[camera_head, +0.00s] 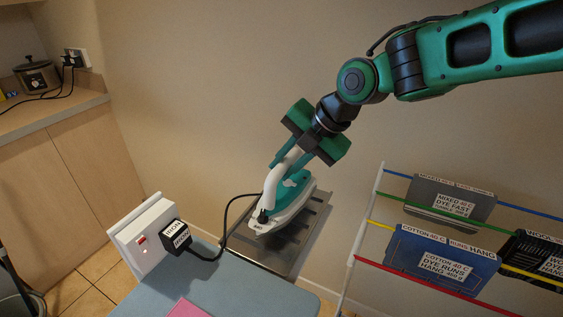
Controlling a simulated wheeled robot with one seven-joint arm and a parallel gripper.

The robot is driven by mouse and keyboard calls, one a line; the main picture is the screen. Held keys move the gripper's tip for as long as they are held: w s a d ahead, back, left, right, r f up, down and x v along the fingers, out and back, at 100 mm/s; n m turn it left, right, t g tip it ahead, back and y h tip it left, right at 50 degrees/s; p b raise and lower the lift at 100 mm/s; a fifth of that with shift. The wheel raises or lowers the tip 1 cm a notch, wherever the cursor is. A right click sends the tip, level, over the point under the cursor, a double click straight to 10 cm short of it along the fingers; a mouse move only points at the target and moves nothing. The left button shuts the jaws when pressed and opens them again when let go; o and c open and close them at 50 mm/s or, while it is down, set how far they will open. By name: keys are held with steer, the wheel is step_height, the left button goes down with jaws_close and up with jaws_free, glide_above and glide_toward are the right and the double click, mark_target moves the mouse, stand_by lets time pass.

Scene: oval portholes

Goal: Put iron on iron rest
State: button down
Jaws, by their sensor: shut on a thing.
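The iron (292,198) is teal and white with a pale curved handle. It is at or just above the grey metal iron rest (318,232), a slatted plate at the far end of the blue ironing board (235,287). I cannot tell whether its sole touches the rest. My gripper (291,164) reaches down from the upper right and is shut on the iron's handle. The fingertips are partly hidden by the iron. A black cord runs from the iron's rear to a plug marked IRON (175,238) in a white socket box.
The socket box (142,232) stands at the board's left edge. A pink cloth (188,308) lies on the board. A wooden counter (60,107) with a pot is at left.

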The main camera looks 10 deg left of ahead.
mark_target(285, 186)
steer(key=shift+f, duration=1.6)
steer(key=c, duration=1.5)
jaws_free()
steer(key=shift+f, duration=0.2)
steer(key=shift+c, duration=0.2)
steer(key=shift+r, duration=0.1)
steer(key=v, duration=1.2)
